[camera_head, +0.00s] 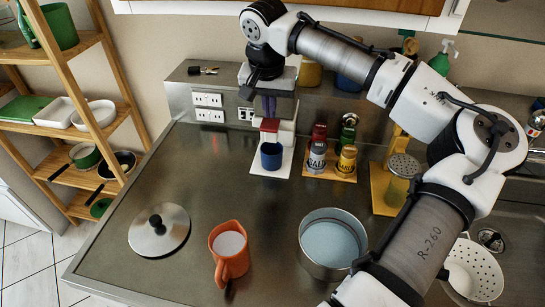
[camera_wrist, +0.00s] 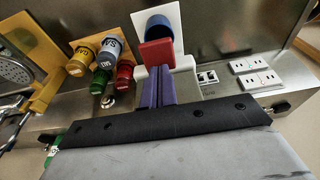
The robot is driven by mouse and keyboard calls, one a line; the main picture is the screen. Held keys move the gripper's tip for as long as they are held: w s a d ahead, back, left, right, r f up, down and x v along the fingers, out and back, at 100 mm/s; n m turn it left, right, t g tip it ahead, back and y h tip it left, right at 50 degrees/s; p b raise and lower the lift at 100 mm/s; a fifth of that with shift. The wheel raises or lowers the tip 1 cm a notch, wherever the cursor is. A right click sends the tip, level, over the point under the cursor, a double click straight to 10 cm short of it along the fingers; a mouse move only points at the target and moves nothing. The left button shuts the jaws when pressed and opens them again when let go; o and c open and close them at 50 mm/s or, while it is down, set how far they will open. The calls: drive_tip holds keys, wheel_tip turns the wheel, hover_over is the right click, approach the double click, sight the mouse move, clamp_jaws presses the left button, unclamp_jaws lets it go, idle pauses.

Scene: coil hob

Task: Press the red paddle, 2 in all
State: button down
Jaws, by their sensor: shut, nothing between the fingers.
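The red paddle (camera_head: 270,126) sticks out from the white dispenser (camera_head: 284,160) near the back of the counter. A blue cup (camera_head: 271,156) stands on the dispenser's base below the paddle. My gripper (camera_head: 269,112) points down just above the paddle, its purple fingers shut together and empty. In the wrist view the fingertips (camera_wrist: 160,70) lie right at the edge of the red paddle (camera_wrist: 156,53), with the blue cup (camera_wrist: 160,26) beyond it. I cannot tell whether the fingertips touch the paddle.
Spice jars (camera_head: 317,157) stand on a small board right of the dispenser. An orange jug (camera_head: 229,262), a steel pot (camera_head: 332,243) and a lid (camera_head: 159,230) are on the counter in front. Wall sockets (camera_head: 209,107) are at the back left. The counter between lid and dispenser is clear.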

sight(270, 123)
drive_tip(key=shift+f, duration=0.15)
drive_tip(key=shift+f+b, duration=0.8)
drive_tip(key=shift+f, duration=0.55)
drive_tip(key=shift+r, duration=0.15)
drive_tip(key=shift+r+p, duration=1.2)
drive_tip(key=shift+r, duration=0.15)
drive_tip(key=shift+f, duration=0.1)
